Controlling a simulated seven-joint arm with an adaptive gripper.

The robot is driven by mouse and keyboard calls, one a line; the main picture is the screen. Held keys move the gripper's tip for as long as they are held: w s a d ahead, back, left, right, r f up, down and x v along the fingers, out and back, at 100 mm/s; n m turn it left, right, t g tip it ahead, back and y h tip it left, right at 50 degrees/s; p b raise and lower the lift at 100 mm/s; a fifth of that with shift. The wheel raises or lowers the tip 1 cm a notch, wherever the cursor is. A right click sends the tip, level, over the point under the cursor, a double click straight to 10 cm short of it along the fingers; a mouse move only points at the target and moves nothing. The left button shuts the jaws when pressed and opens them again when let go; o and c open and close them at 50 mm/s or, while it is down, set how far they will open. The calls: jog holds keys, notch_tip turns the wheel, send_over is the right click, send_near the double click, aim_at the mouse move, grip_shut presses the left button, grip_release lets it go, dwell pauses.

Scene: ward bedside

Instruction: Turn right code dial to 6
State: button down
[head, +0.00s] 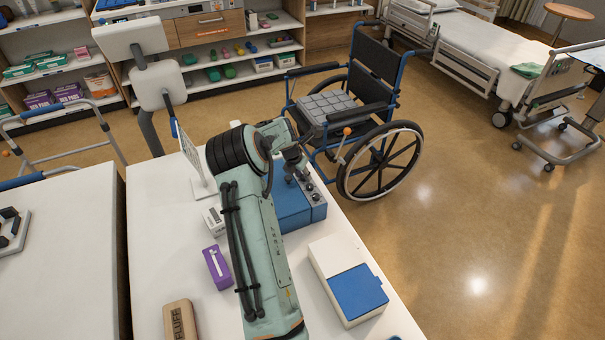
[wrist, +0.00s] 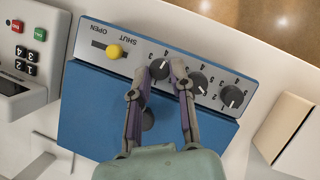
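A blue control box (wrist: 95,120) with a grey panel (wrist: 100,32) stands on the white table and also shows in the head view (head: 292,208). The panel has a row of dark dials: a left dial (wrist: 159,69), a middle dial (wrist: 198,83) and a right dial (wrist: 232,96) as pictured. The printed letters and numbers appear turned over. My gripper (wrist: 160,72) has its fingertips on either side of the pictured left dial, very near it; whether they touch it is unclear. The right finger partly covers the middle dial. In the head view my arm hides part of the box.
A yellow slider knob (wrist: 114,51) sits beside the dials, near OPEN and SHUT labels. A keypad device (wrist: 22,70) is at the left. A white container with a blue lid (head: 357,291) and a purple box (head: 217,267) are nearby. A wheelchair (head: 380,160) stands beyond the table.

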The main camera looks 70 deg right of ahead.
jog(key=shift+m, duration=0.3)
jog(key=m+g, duration=0.1)
jog(key=m, duration=0.1)
jog(key=m+g+y, duration=0.1)
jog(key=m, duration=0.2)
jog(key=shift+w+d, duration=0.15)
jog(key=shift+w, duration=0.05)
jog(key=m+y, duration=0.1)
jog(key=m, duration=0.2)
jog(key=m+g+y, duration=0.1)
jog(key=m, duration=0.2)
jog(key=shift+d+m+g, duration=0.15)
jog(key=shift+m+g, duration=0.15)
jog(key=shift+m, duration=0.1)
jog(key=shift+w, duration=0.1)
jog(key=c, duration=1.3)
grip_release()
jog(key=shift+o, duration=0.2)
